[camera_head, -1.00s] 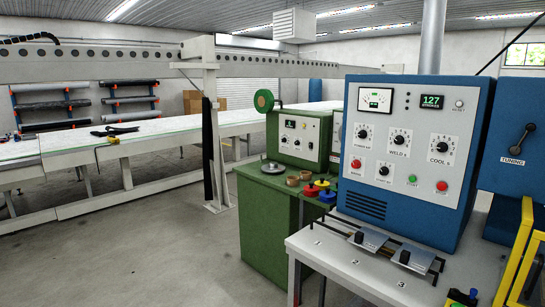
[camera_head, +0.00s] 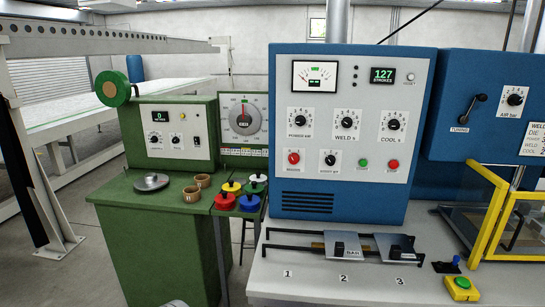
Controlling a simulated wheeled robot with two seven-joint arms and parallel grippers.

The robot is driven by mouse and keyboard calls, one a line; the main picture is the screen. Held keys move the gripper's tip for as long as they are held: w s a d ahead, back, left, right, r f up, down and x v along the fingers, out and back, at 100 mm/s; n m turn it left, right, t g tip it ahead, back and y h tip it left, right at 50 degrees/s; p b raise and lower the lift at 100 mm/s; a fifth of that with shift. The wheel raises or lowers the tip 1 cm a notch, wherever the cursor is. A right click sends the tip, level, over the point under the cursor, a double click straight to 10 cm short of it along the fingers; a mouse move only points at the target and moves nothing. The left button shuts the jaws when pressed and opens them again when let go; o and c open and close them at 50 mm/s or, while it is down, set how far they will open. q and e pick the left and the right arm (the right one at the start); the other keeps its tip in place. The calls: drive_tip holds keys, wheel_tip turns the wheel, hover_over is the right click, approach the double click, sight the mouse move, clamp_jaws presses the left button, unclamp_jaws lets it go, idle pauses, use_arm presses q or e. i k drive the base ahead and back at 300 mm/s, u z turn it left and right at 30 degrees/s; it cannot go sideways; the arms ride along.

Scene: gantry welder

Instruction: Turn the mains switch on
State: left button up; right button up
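The blue welder cabinet (camera_head: 352,200) faces me with a light grey control panel. A red rotary knob (camera_head: 293,157) sits at the lower left of the panel, above a small label that seems to read MAINS. Which way the knob points is too small to tell. A black knob (camera_head: 330,159) is to its right, then a green button (camera_head: 363,163) and a red button (camera_head: 393,164). Neither of my grippers is in view.
A grey worktable (camera_head: 330,287) with sliding plates (camera_head: 342,246) stands before the cabinet. A yellow-framed guard (camera_head: 488,230) and yellow button box (camera_head: 460,288) are at right. A green bench (camera_head: 160,240) with coloured pots and a dial stands at left.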

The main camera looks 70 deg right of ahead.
sight(294, 158)
drive_tip(key=z, duration=0.9)
drive_tip(key=i, duration=1.1)
drive_tip(key=z, duration=1.1)
drive_tip(key=i, duration=0.2)
drive_tip(key=z, duration=0.35)
